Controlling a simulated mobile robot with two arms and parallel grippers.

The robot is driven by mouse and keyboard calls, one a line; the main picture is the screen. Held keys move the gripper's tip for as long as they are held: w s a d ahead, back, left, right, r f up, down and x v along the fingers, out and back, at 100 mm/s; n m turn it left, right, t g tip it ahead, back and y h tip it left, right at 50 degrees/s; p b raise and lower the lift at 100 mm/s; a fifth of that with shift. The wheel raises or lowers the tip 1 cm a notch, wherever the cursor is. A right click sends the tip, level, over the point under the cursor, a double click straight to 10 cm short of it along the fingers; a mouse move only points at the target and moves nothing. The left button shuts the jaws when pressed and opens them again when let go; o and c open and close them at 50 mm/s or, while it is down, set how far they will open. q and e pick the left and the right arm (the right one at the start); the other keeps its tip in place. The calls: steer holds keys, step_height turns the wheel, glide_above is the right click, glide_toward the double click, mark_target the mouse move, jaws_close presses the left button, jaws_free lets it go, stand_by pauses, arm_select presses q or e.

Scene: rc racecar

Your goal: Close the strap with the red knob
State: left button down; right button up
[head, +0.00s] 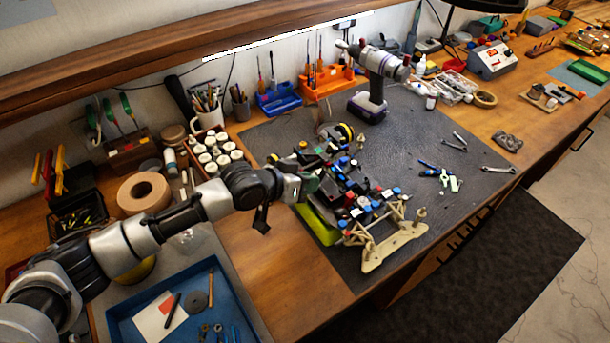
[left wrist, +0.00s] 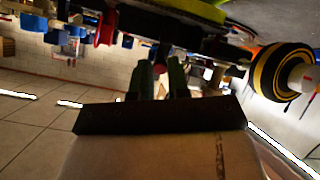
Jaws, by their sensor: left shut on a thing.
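The RC car (head: 345,195) stands on the dark mat, on a beige stand. My left gripper (head: 300,186) reaches it from the left and touches its near left side. In the left wrist view, the two green-grey fingers of my left gripper (left wrist: 161,75) are shut on a small red piece (left wrist: 160,68), which looks like the red knob. Most of this piece is hidden between the fingers. The strap cannot be told apart from the dark car parts around it. A yellow-and-black wheel (left wrist: 283,72) is at the right in that view. My right gripper is not in view.
A drill (head: 372,85) stands behind the car. White paint jars (head: 215,150) and a tape roll (head: 144,193) are to the left. A blue tray (head: 215,270) lies at the front left. Pliers (head: 440,175) and wrenches lie right of the car, with bare mat around them.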

mark_target(323, 172)
arm_select(q)
steer(key=y+p, duration=0.1)
steer(key=p, duration=0.1)
steer(key=d+r+g+y+p, duration=0.1)
steer(key=w+g+y+p, duration=0.1)
steer(key=p, duration=0.1)
steer(key=shift+d+r+y+p, duration=0.2)
steer(key=shift+d+y+p, duration=0.05)
steer(key=shift+y+p, duration=0.1)
steer(key=shift+w+d+g+y+p, duration=0.2)
steer(key=shift+d+g+y+p, duration=0.1)
steer(key=shift+g+y+p, duration=0.4)
steer(key=shift+d+f+g+y, duration=0.15)
steer(key=shift+g+y, duration=0.15)
steer(key=shift+y, duration=0.05)
steer(key=shift+w+d+f+g+y, duration=0.15)
steer(key=shift+w+d+g+y, duration=0.2)
steer(key=shift+y, duration=0.35)
steer(key=shift+w+d+f+g+y+b, duration=0.1)
steer(key=shift+d+f+g+y+b, duration=0.05)
steer(key=shift+g+y+b, duration=0.45)
steer(key=shift+w+d+f+g+y+b, duration=0.2)
steer(key=shift+g+y, duration=0.25)
steer(key=shift+y, duration=0.35)
steer(key=shift+s+r, duration=0.1)
steer(key=c, duration=1.4)
jaws_free()
